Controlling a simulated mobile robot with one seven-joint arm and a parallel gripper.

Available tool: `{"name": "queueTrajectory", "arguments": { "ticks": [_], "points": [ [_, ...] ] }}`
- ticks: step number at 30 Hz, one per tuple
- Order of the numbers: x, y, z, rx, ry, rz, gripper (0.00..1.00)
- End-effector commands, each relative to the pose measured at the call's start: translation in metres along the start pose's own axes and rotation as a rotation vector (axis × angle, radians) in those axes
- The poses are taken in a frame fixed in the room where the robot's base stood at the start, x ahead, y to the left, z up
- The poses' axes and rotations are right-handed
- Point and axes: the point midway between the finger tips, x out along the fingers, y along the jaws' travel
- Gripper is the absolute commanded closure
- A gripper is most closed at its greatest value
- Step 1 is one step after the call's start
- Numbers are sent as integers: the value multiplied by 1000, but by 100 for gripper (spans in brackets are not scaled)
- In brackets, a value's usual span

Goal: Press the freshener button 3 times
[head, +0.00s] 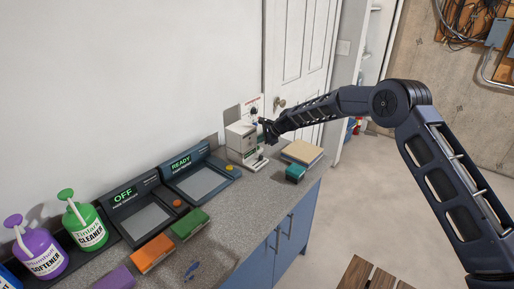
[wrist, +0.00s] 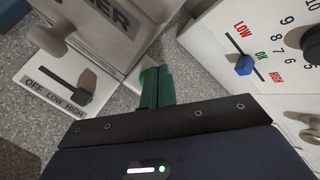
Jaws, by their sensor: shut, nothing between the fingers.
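A white boxy device (head: 241,140) stands at the far end of the counter; I cannot read its name in the head view. In the wrist view a white housing (wrist: 120,22) shows lettering ending in "ER", with a knob and a slider plate (wrist: 62,92) marked OFF, LOW, HIGH. My gripper (head: 266,130) is beside the white device in the head view. In the wrist view its dark green fingers (wrist: 158,75) are shut and empty.
A white panel (wrist: 255,45) with a blue slider and numbered dial stands close on the right in the wrist view. Consoles reading READY (head: 200,183) and OFF (head: 143,219), sponges (head: 190,224) and bottles (head: 86,228) line the counter. A teal box (head: 295,173) is nearby.

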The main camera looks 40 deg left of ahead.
Motion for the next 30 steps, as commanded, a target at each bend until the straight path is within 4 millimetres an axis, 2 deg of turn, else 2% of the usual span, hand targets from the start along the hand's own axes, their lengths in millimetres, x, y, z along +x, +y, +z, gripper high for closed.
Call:
{"name": "queueTrajectory", "arguments": {
  "ticks": [30],
  "points": [
    [7, 5, -5, 0, 1, 0, 100]
  ]
}}
